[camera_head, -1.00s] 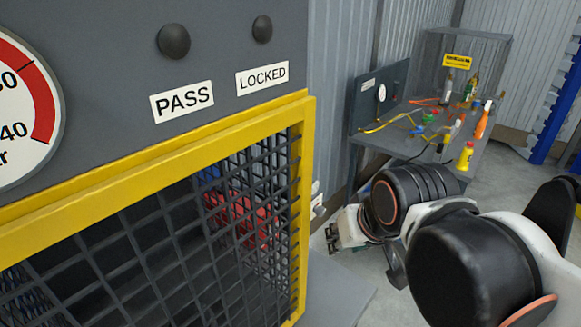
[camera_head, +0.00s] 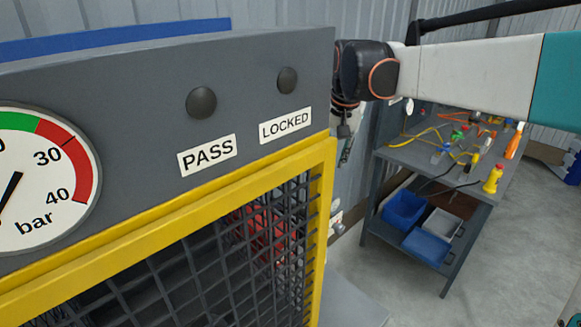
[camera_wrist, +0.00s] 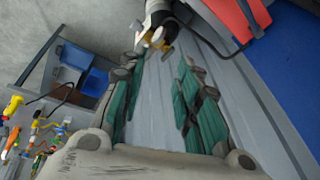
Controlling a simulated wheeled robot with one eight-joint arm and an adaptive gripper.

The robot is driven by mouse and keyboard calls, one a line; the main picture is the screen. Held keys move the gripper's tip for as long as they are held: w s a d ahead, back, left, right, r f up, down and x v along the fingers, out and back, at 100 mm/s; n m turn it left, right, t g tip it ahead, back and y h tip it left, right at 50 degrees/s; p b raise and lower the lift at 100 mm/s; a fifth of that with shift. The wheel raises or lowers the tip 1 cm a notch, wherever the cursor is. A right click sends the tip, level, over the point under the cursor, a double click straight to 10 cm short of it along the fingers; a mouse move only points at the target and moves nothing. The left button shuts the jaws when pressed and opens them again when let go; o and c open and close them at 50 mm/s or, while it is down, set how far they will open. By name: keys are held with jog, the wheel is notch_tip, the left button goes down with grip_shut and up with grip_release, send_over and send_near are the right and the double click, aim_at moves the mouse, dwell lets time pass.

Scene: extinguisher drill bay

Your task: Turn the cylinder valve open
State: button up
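My gripper (camera_wrist: 163,65) is open in the wrist view. Its two green-padded fingers stand apart with only corrugated wall showing between them. Beyond the fingertips, at the top of that view, is a small brass-coloured fitting (camera_wrist: 160,36) on a white and dark body. It may be the cylinder valve; it is too small to be sure. The gripper does not appear to touch it. In the head view my arm reaches in from the right to the back corner of the grey cabinet, which largely hides the gripper. A red object (camera_head: 262,235) shows behind the mesh.
The grey cabinet (camera_head: 130,110) with its yellow mesh frame (camera_head: 170,225) and bar gauge (camera_head: 50,180) fills the left. A bench (camera_head: 420,155) with hoses, bottles and blue bins (camera_head: 405,208) stands behind. The wrist view shows a red surface (camera_wrist: 228,18) close by.

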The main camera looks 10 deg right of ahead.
jog(key=w+f+m+g, duration=0.2)
jog(key=w+f+m, duration=0.1)
jog(key=w+f, duration=0.6)
jog(key=w+f+m+g, duration=0.1)
jog(key=w+f+m, duration=0.1)
jog(key=w+f, duration=0.65)
jog(key=f+b, duration=0.1)
jog(key=f, duration=0.2)
jog(key=w+f+b, duration=0.1)
jog(key=f, duration=0.3)
jog(key=w+f+b, duration=0.1)
jog(key=f+b, duration=0.1)
jog(key=f, duration=0.2)
jog(key=shift+w+d+f, duration=0.1)
jog(key=shift+d+f, duration=0.05)
grip_shut()
